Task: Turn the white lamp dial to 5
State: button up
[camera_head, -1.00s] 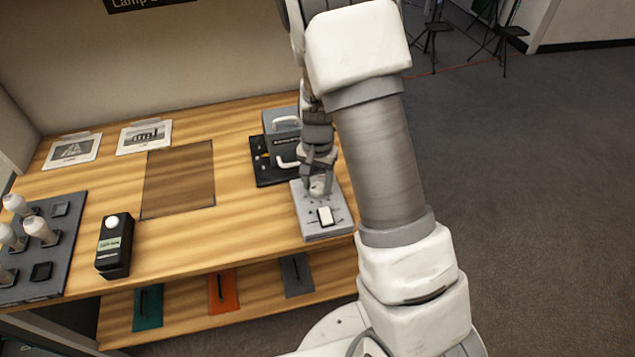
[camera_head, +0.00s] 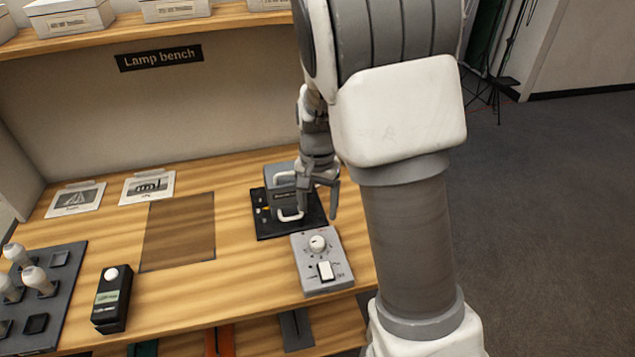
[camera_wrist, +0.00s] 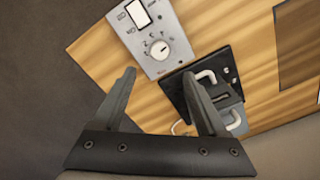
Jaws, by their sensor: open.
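The white lamp dial (camera_head: 317,243) is a round knob on a grey control box (camera_head: 309,268) at the bench's right end. In the wrist view the dial (camera_wrist: 158,50) shows a dark pointer line and tick marks around it; the numbers are too small to read. A white rocker switch (camera_head: 325,270) sits on the same box, in front of the dial. My gripper (camera_head: 321,207) is open and empty. It is above and behind the dial, apart from it. In the wrist view the dial lies beyond and between the two fingertips (camera_wrist: 158,78).
A grey device with white handles (camera_head: 283,194) stands on a black base (camera_head: 262,226) just behind the control box. A black box with a white button (camera_head: 112,300) and a dark tray of bulbs (camera_head: 65,300) are at left. A brown panel (camera_head: 178,230) lies mid-bench.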

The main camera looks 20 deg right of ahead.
notch_tip(320, 180, up, 6)
dwell(0.6)
jog(key=s+r+n+t, duration=0.2)
jog(key=s+r, duration=0.4)
jog(key=s, duration=0.4)
jog(key=s+r+n+t, duration=0.3)
jog(key=s+r+n, duration=0.2)
jog(key=s, duration=0.5)
jog(key=shift+s+r+t, duration=0.25)
jog(key=shift+r+t, duration=0.05)
jog(key=shift+r, duration=0.85)
